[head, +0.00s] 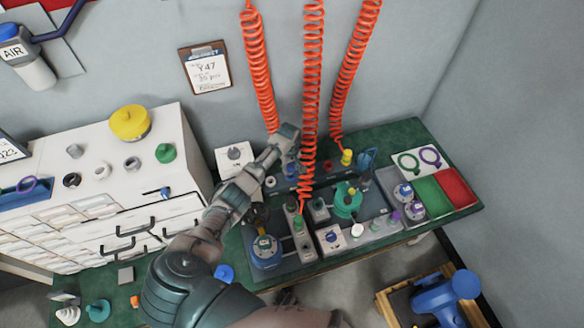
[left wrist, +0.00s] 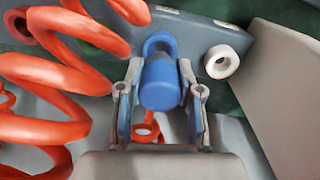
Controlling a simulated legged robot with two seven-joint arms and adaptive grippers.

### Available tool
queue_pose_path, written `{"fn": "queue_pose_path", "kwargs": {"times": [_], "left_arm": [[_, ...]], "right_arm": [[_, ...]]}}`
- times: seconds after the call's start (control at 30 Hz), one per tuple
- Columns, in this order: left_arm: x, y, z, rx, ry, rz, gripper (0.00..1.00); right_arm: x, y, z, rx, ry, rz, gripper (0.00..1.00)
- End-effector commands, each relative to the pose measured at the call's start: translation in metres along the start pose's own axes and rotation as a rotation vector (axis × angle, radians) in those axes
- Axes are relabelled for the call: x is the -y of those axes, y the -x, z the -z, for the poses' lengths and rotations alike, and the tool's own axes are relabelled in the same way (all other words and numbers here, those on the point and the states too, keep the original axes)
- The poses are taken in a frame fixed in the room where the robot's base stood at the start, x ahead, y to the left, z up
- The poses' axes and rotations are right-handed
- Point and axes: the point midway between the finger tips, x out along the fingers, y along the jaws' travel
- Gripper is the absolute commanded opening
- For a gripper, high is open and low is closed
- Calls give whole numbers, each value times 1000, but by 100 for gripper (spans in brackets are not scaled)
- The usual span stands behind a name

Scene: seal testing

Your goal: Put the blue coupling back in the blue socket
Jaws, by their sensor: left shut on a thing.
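My left gripper (head: 290,155) reaches over the back of the green bench. It is shut on the blue coupling (left wrist: 160,85), which sits between both fingers in the left wrist view. A blue ring (left wrist: 158,42), apparently the blue socket, shows just beyond the coupling on a grey rail (left wrist: 196,30). The coupling overlaps the ring in that view; I cannot tell whether they touch or whether the coupling is seated. In the head view the gripper largely hides both. My right gripper is not in view.
A white ring (left wrist: 221,62) is beside the blue one on the rail. Red coiled hoses (head: 310,90) hang around the gripper, one close by on the left in the wrist view. A yellow coupling (head: 347,157) and a green coupling (head: 298,222) stand nearby. A white cabinet (head: 190,160) is left.

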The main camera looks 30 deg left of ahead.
Motion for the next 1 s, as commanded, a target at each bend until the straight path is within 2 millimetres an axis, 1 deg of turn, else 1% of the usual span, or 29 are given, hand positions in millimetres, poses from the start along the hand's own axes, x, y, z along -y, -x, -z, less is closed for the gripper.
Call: {"fn": "queue_pose_path", "kwargs": {"times": [0.43, 1.0], "left_arm": [[-3, -7, -4, -5, 0, 3, 0], [0, -20, -1, -3, 2, 1, 0]], "right_arm": [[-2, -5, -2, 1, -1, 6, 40], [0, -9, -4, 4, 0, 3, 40]]}}
